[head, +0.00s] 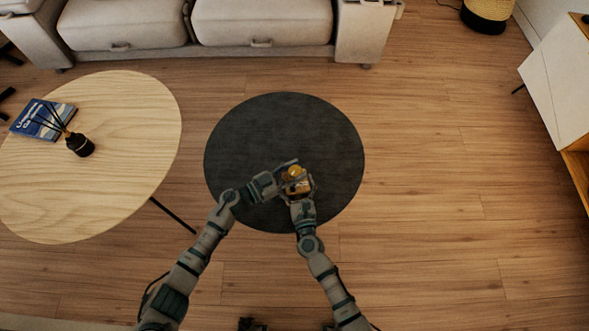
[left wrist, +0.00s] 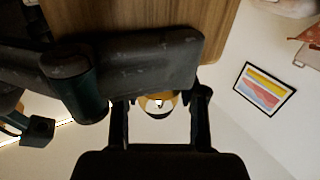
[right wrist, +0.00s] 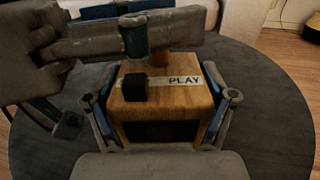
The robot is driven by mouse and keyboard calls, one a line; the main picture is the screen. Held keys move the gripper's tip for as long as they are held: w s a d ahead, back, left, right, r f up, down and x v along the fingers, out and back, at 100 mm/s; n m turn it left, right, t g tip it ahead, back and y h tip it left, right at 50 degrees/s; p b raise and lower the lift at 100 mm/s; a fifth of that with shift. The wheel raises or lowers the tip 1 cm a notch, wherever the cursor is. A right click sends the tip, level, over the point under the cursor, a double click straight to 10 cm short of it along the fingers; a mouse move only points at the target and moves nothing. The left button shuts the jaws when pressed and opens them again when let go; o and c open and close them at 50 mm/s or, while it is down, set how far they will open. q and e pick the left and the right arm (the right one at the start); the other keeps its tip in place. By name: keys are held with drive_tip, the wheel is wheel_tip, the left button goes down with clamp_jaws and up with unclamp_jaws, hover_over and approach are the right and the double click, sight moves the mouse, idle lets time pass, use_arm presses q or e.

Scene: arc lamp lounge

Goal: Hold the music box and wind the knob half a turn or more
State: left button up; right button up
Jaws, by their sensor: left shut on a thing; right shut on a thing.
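The music box (right wrist: 165,110) is a small wooden box with a pale strip reading PLAY, a black block on top and a dark front panel. It also shows in the head view (head: 299,187) over the round dark table. My right gripper (head: 298,193) is shut on it, with a finger on either side. The knob (head: 295,171) is amber and round, on top of the box. My left gripper (head: 284,172) comes in from the left and is shut on the knob, which shows between its fingers in the left wrist view (left wrist: 158,104). My left gripper partly hides the knob in the right wrist view.
The dark round table (head: 260,130) is otherwise bare. A pale wooden table (head: 120,180) at left holds a blue book (head: 42,120) and a black reed diffuser (head: 80,145). A sofa (head: 260,25) stands at the back, a cabinet (head: 560,80) at right. Open floor lies to the right.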

use_arm(q)
drive_tip(key=m+g, duration=0.1)
drive_tip(key=m+g+h, duration=0.1)
drive_tip(key=g, duration=0.1)
drive_tip(key=m+g, duration=0.1)
drive_tip(key=shift+w+f+h, duration=0.1)
drive_tip(key=shift+w+h, duration=0.15)
drive_tip(key=shift+h, duration=0.15)
drive_tip(key=shift+g, duration=0.3)
drive_tip(key=shift+f, duration=0.1)
drive_tip(key=shift+a+f, duration=0.1)
drive_tip(key=shift+a, duration=0.15)
drive_tip(key=o, duration=1.1)
drive_tip(key=shift+c, duration=0.2)
drive_tip(key=shift+o, duration=0.5)
drive_tip(key=shift+s+d, duration=0.1)
drive_tip(key=v, duration=1.2)
